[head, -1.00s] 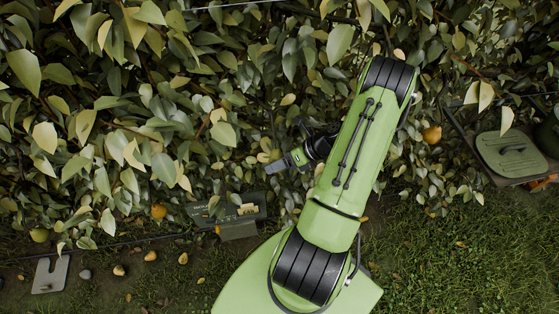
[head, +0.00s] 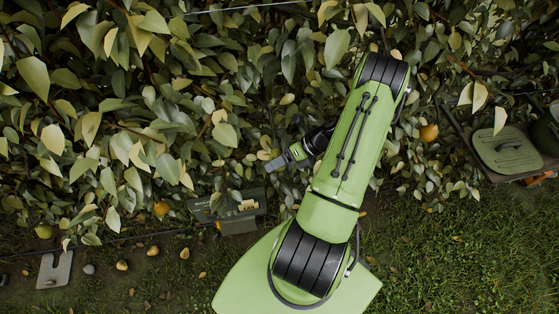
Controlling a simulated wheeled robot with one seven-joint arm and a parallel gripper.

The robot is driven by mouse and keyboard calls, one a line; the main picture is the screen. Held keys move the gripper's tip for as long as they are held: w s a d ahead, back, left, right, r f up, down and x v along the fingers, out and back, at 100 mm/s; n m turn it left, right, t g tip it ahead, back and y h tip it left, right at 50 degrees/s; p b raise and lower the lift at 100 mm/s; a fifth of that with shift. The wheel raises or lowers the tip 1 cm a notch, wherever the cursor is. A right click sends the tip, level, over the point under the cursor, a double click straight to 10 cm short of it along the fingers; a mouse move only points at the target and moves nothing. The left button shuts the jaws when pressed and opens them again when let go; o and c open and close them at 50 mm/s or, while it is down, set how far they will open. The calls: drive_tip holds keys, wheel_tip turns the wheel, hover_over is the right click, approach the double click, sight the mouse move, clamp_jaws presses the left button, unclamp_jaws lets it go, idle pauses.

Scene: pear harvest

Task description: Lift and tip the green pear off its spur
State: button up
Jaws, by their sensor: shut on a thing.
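My gripper (head: 276,164) shows only in part at the left side of my arm, against the leaves of the pear hedge. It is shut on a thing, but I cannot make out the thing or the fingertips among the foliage. A greenish-yellow pear (head: 44,231) shows at the far left under the low leaves, well apart from my gripper. I cannot tell whether it is the task's green pear. No spur can be made out.
Yellow-orange pears show at the lower left (head: 161,208) and right (head: 429,132). Several fallen fruits or leaves lie lower left. Grass at lower right is open.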

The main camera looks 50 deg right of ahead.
drive_tip(key=shift+s, duration=0.1)
drive_tip(key=s+a, duration=0.1)
drive_tip(key=s, duration=0.1)
drive_tip(key=s+a+f, duration=0.1)
drive_tip(key=s, duration=0.1)
drive_tip(key=shift+a, duration=0.4)
